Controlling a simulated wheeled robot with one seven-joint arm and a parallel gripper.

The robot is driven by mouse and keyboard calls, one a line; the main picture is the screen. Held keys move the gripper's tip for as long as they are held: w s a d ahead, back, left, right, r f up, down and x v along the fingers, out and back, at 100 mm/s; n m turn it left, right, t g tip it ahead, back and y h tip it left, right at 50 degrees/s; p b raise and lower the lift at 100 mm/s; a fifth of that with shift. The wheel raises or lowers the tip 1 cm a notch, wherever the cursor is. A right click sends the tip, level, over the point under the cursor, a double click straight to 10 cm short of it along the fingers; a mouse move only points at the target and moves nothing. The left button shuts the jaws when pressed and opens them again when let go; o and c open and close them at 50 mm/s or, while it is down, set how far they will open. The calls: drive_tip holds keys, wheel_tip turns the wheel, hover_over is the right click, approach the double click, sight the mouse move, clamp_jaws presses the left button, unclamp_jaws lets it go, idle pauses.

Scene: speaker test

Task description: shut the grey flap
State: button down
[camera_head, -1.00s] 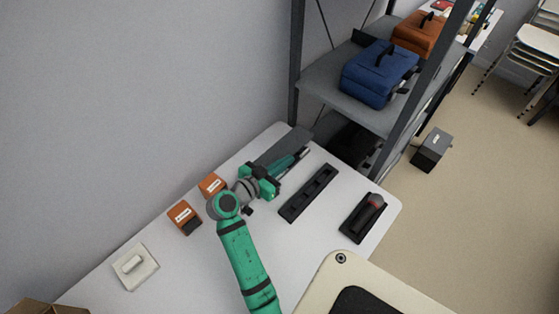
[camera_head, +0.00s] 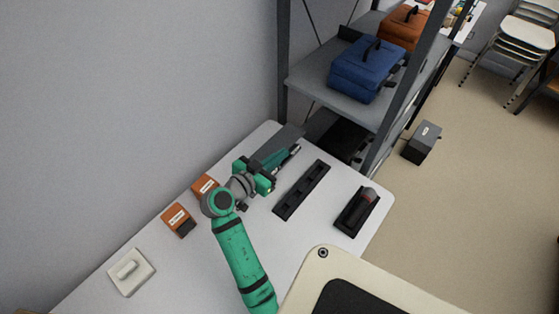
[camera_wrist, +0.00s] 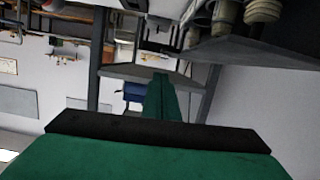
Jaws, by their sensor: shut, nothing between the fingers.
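The grey flap (camera_head: 287,137) is a dark grey panel at the back edge of the white table, close to the wall. My gripper (camera_head: 296,149) lies alongside its front, partly covering its lower part, with its tips pointing right. Whether they touch cannot be told. In the wrist view a grey panel, apparently the flap (camera_wrist: 255,50), slants across the upper right, to the right of the fingers (camera_wrist: 161,82). The fingers are together and hold nothing. The flap's hinge and exact angle cannot be made out.
On the white table (camera_head: 270,245) are two orange boxes (camera_head: 178,217), a white switch plate (camera_head: 131,271), a black slotted rail (camera_head: 302,190) and a black tray (camera_head: 352,215) with a grey-and-red object. A grey shelf (camera_head: 318,80) with a blue case (camera_head: 367,70) stands at the right.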

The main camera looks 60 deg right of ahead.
drive_tip(key=v, duration=1)
drive_tip(key=shift+r, duration=0.45)
drive_tip(key=shift+w, duration=0.1)
